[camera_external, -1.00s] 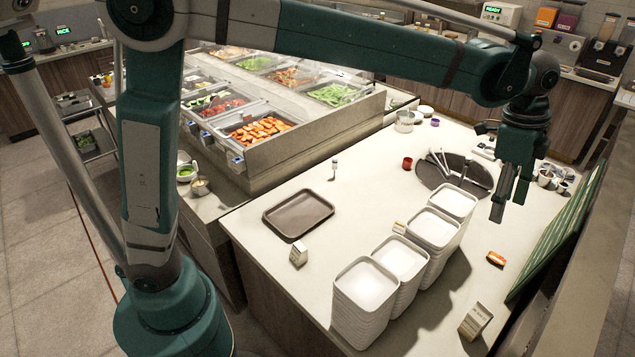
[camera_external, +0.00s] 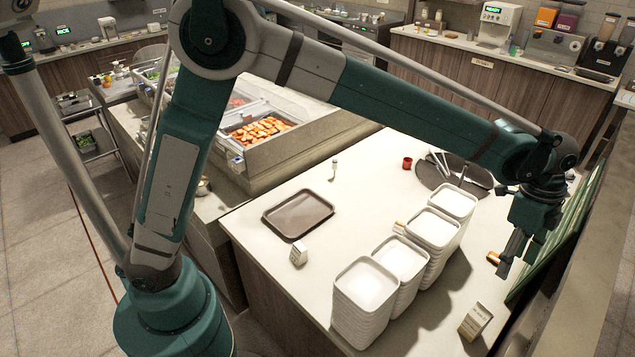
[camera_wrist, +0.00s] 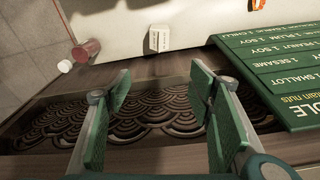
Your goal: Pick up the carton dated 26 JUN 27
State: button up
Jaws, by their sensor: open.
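Small pale cartons or cards stand on the counter, but no date is readable on any. One (camera_external: 475,322) is at the front right, one (camera_external: 298,254) is beside the brown tray, and one (camera_external: 399,228) is by the stacked dishes. In the wrist view a pale carton (camera_wrist: 160,38) stands on the counter's edge, beyond the fingertips. My gripper (camera_external: 514,252) is over the right side of the counter, and its fingers in the wrist view (camera_wrist: 165,88) are apart with nothing between them. I cannot tell which carton is dated 26 JUN 27.
White dishes (camera_external: 365,284) are stacked mid-counter, near a brown tray (camera_external: 275,225). A green menu board (camera_wrist: 285,70) stands at the right, close to the gripper. A red cup (camera_wrist: 86,52) is left of the carton. A dark wave-patterned panel (camera_wrist: 165,118) lies below the fingers.

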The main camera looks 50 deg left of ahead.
aim_at(484, 309)
notch_tip(484, 309, down, 20)
jog(key=shift+f, duration=0.1)
jog(key=shift+d+f, duration=0.2)
jog(key=shift+f, duration=1)
jog(key=shift+s+d+f, duration=0.1)
jog(key=shift+d+f, duration=0.1)
jog(key=shift+f, duration=1.1)
jog(key=shift+s+d+f, duration=0.1)
jog(key=shift+d+f, duration=0.05)
jog(key=shift+f, duration=1.15)
jog(key=shift+c, duration=0.5)
jog(key=c, duration=1.1)
